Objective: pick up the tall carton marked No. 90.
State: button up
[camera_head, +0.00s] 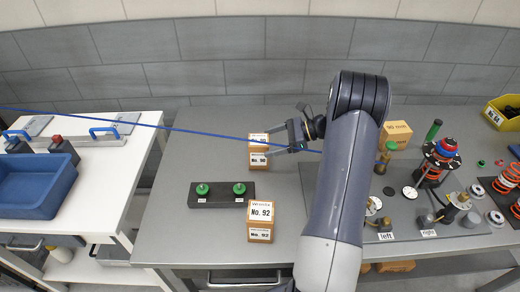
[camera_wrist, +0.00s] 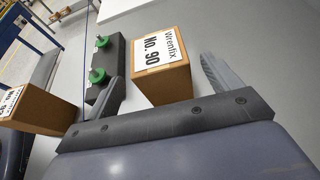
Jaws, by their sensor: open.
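The tall carton marked No. 90 (camera_head: 258,162) is brown with white labels and stands on the grey bench, left of my gripper (camera_head: 268,141). In the wrist view the No. 90 carton (camera_wrist: 160,50) shows between my two spread fingers, its "Wrenfix No. 90" label facing up in the picture. My gripper (camera_wrist: 165,85) is open and holds nothing. In the head view one finger crosses in front of part of the carton. I cannot tell whether the fingers touch it.
A similar carton marked No. 92 (camera_head: 261,228) stands nearer the front edge. A dark block with two green knobs (camera_head: 221,194) lies to the left. A 90 mm box (camera_head: 396,133) and several fixture parts stand right of my arm. A blue bin (camera_head: 32,185) is on the white table.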

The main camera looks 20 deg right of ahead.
aim_at(254, 144)
jog(key=x, duration=0.2)
jog(key=p+x, duration=0.1)
jog(key=x, duration=0.1)
jog(key=p+x, duration=0.1)
jog(key=x, duration=0.1)
jog(key=shift+w+a+r, duration=0.2)
jog(key=shift+a+r, duration=0.1)
jog(key=c, duration=1.3)
